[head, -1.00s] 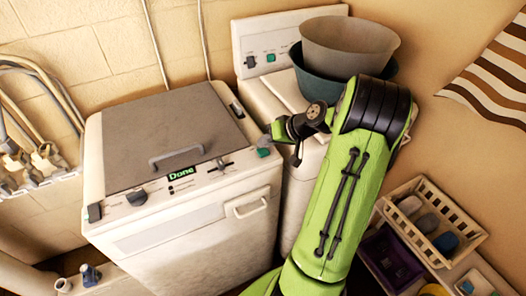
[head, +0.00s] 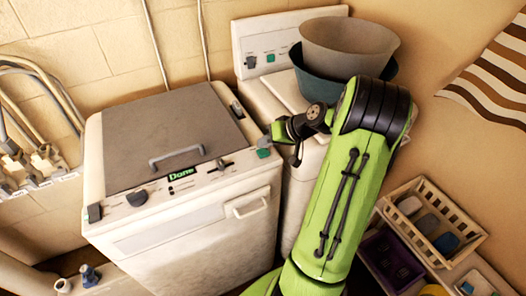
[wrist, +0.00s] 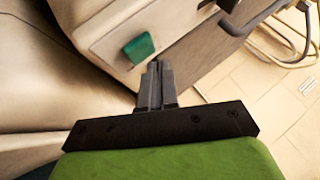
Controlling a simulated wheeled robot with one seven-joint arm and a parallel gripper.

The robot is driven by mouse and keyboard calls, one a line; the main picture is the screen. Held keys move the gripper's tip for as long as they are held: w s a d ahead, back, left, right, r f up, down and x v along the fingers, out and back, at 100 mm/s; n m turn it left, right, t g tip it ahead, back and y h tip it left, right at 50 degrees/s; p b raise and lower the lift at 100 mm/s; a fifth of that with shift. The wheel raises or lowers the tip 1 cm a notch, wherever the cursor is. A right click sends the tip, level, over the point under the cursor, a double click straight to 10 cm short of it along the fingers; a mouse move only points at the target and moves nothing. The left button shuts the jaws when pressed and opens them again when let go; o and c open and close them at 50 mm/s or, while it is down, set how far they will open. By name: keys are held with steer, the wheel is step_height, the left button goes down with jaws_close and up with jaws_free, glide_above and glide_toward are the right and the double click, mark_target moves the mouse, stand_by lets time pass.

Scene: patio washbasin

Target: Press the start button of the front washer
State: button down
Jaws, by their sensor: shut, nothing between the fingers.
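The front washer (head: 190,240) is a cream top-loader with a grey lid and handle. Its sloping front panel has a dark knob, a slider and a display (head: 181,174) reading "Done" in green. A green start button (head: 263,153) sits at the panel's right end; it also shows in the wrist view (wrist: 139,47). My gripper (head: 269,141) is beside the button, at the washer's right corner. In the wrist view, my shut, empty fingers (wrist: 158,66) end just below and right of the button. I cannot tell whether they touch the panel.
A second washer (head: 270,58) stands behind, carrying stacked basins (head: 348,48). Hoses and taps (head: 35,150) line the left wall. A cream basket (head: 432,220) and a purple crate (head: 388,262) are at lower right. A striped cloth (head: 497,75) hangs at right.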

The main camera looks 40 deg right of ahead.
mark_target(266, 152)
steer(key=shift+f, duration=0.1)
stand_by(0.4)
steer(key=shift+f+b, duration=0.35)
steer(key=shift+b, duration=0.05)
steer(key=shift+f+b, duration=0.35)
steer(key=shift+f, duration=0.1)
stand_by(0.4)
stand_by(0.7)
steer(key=shift+r+p, duration=0.7)
steer(key=shift+r, duration=0.2)
step_height(266, 152, up, 5)
steer(key=p, duration=0.4)
steer(key=shift+r, duration=0.1)
steer(key=shift+a, duration=0.1)
